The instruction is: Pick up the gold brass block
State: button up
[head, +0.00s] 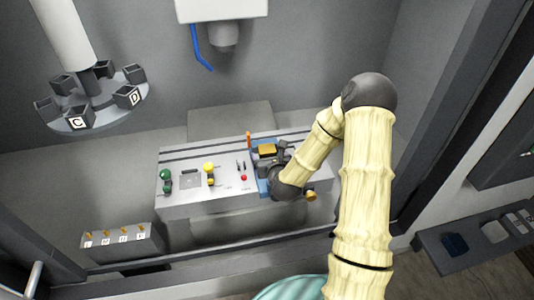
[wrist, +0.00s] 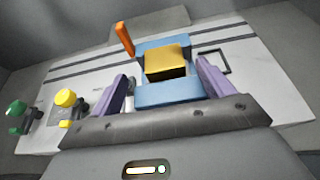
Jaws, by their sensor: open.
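The gold brass block (wrist: 166,60) sits in a blue holder (wrist: 168,96) on the light grey bench. In the head view the gold block (head: 267,149) shows just beyond my gripper (head: 276,158), inside the blue holder (head: 261,186). My gripper (wrist: 166,88) is open, with its purple fingers to the left and right of the blue holder in the wrist view. The block is between the finger lines but farther out than the fingertips. The fingers hold nothing. My wrist hides part of the holder in the head view.
An orange handle (wrist: 124,39) stands upright at the holder's left. Yellow (head: 209,168) and green (head: 165,174) knobbed levers and a red button (head: 243,178) are on the bench (head: 200,205). A carousel of lettered cups (head: 92,112) hangs at upper left.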

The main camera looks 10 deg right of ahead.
aim_at(267, 150)
jog(key=shift+w+f, duration=0.25)
jog(key=shift+w, duration=0.3)
jog(key=shift+d+x, duration=0.15)
jog(key=shift+x, duration=1.15)
jog(key=shift+d+x, duration=0.1)
jog(key=shift+x, duration=1.15)
jog(key=shift+f, duration=0.1)
jog(key=c, duration=1.3)
